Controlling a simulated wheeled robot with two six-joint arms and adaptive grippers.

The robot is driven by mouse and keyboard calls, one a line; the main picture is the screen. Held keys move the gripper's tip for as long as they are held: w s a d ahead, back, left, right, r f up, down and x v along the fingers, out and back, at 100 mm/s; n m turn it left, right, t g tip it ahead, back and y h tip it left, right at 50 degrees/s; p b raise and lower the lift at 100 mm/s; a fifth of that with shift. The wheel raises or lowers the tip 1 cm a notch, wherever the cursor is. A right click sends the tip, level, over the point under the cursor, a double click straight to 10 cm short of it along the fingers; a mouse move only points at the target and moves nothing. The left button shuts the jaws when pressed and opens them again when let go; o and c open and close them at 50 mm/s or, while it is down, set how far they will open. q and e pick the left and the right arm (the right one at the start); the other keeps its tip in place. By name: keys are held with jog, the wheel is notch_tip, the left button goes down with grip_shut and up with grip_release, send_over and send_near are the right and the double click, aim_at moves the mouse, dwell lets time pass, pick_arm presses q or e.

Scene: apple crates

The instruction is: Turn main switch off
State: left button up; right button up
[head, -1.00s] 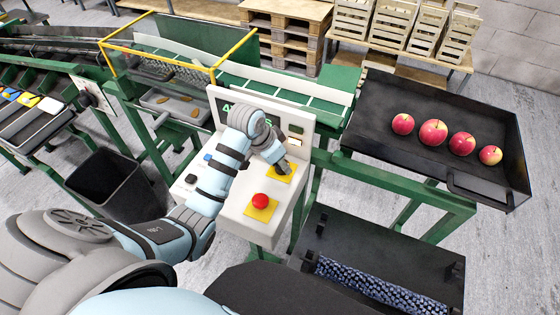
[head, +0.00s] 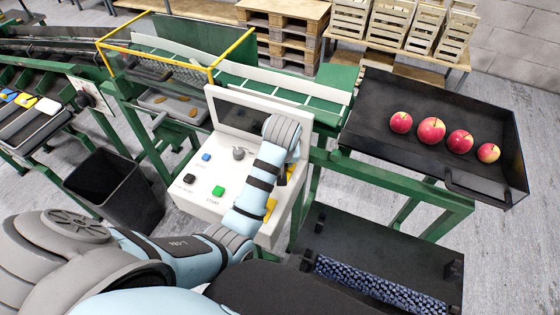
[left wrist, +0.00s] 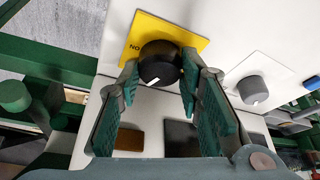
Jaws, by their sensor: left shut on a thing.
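The main switch is a round black knob (left wrist: 160,64) with a white mark, on a yellow plate (left wrist: 185,37) on the control panel, in the left wrist view. In the head view my left arm hides the knob and most of the gripper. The control panel (head: 185,205) is a white box with a dark screen (head: 238,120). My right gripper is not in view.
The panel carries a grey knob (head: 239,154), a green button (head: 218,191), a blue button (head: 206,156) and a black button (head: 190,179). A grey knob (left wrist: 253,90) also shows in the wrist view. A black tray (head: 375,105) with several apples stands right; a black bin (head: 110,190) stands left.

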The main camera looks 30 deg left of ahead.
pick_arm(q)
jog(key=shift+d+n+g+y, duration=0.1)
jog(key=shift+n+g+y, duration=0.4)
jog(key=shift+n, duration=1.5)
jog(key=shift+w, duration=0.1)
jog(key=o, duration=1.1)
jog(key=v, duration=0.7)
jog(key=shift+d+r, duration=0.2)
jog(key=shift+a, duration=0.1)
jog(key=shift+f, duration=0.1)
